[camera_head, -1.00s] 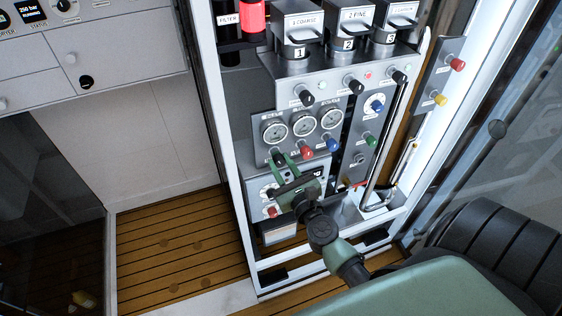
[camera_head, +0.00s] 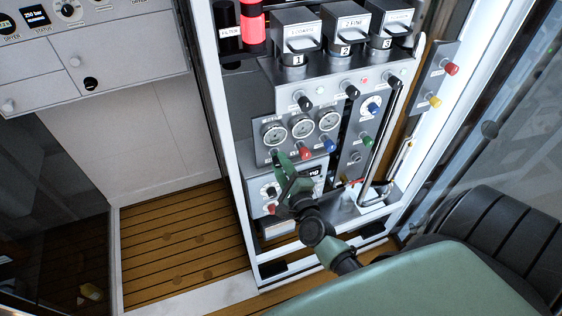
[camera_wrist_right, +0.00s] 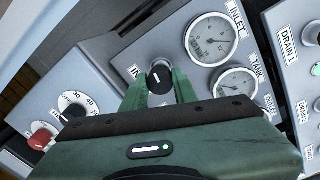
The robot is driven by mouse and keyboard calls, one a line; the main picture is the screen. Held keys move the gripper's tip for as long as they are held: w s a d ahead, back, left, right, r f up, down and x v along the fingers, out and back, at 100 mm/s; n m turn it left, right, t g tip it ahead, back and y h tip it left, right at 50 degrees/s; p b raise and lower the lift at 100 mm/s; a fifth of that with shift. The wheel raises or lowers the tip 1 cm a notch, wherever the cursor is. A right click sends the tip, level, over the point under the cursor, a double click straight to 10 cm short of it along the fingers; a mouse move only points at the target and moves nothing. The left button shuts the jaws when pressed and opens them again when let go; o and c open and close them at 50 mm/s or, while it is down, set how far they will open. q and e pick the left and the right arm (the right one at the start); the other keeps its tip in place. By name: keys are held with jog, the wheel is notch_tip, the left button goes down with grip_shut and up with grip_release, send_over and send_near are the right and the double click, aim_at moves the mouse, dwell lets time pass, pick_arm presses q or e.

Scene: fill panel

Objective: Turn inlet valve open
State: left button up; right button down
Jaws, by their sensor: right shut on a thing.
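The inlet valve is a small black knob (camera_wrist_right: 159,77) with a white mark, on the grey gauge panel under the INLET gauge (camera_wrist_right: 211,39). In the right wrist view the knob sits between the two green fingers of my right gripper (camera_wrist_right: 160,88), which is shut on it. In the head view my right gripper (camera_head: 280,160) reaches the panel below the leftmost gauge (camera_head: 274,133), and its fingers hide most of the knob. My left gripper is not in view.
Close to the right are a red knob (camera_head: 305,153) and a blue knob (camera_head: 330,145). A lower panel has a black dial (camera_wrist_right: 72,103) and a red knob (camera_wrist_right: 41,138). A metal pipe (camera_head: 383,130) stands right of the panels.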

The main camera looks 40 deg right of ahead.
jog(key=n+h+p, duration=0.1)
jog(key=n+p, duration=0.4)
jog(key=n, duration=1.5)
jog(key=shift+a+r, duration=0.1)
jog(key=n, duration=0.7)
jog(key=shift+n+t, duration=0.3)
jog(key=shift+n+b, duration=0.7)
jog(key=shift+n, duration=1.4)
jog(key=c, duration=1.1)
grip_release()
